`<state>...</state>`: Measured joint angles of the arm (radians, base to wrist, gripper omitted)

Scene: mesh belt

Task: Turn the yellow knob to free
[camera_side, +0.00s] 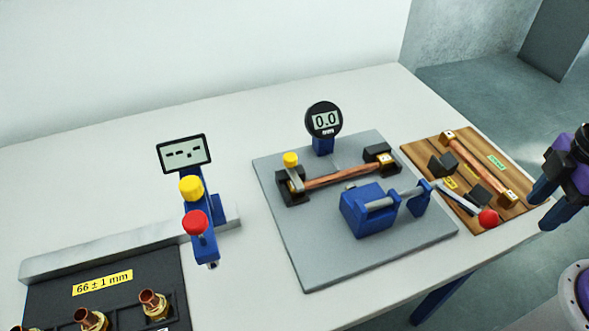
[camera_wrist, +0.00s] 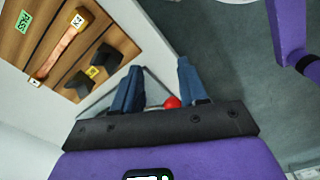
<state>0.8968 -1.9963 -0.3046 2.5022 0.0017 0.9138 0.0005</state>
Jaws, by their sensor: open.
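In the side view, a yellow knob (camera_side: 290,159) sits on the black left clamp of the grey plate fixture, by the left end of a copper bar (camera_side: 340,176). Another yellow knob (camera_side: 191,188) sits on a blue stand (camera_side: 204,247), just above a red knob (camera_side: 195,222). Which way either knob is turned cannot be read. My gripper (camera_side: 539,207) is at the right edge, beyond the wooden board and far from both yellow knobs. In the wrist view my gripper (camera_wrist: 160,68) has its blue fingers apart with nothing held. No yellow knob shows there.
The grey plate (camera_side: 330,265) carries a blue block with a red-balled lever (camera_side: 488,218) and a gauge (camera_side: 323,121) reading 0.0. A wooden board (camera_side: 425,150) holds another copper bar. A small display (camera_side: 184,154) shows dashes. A black tray (camera_side: 130,265) holds brass fittings.

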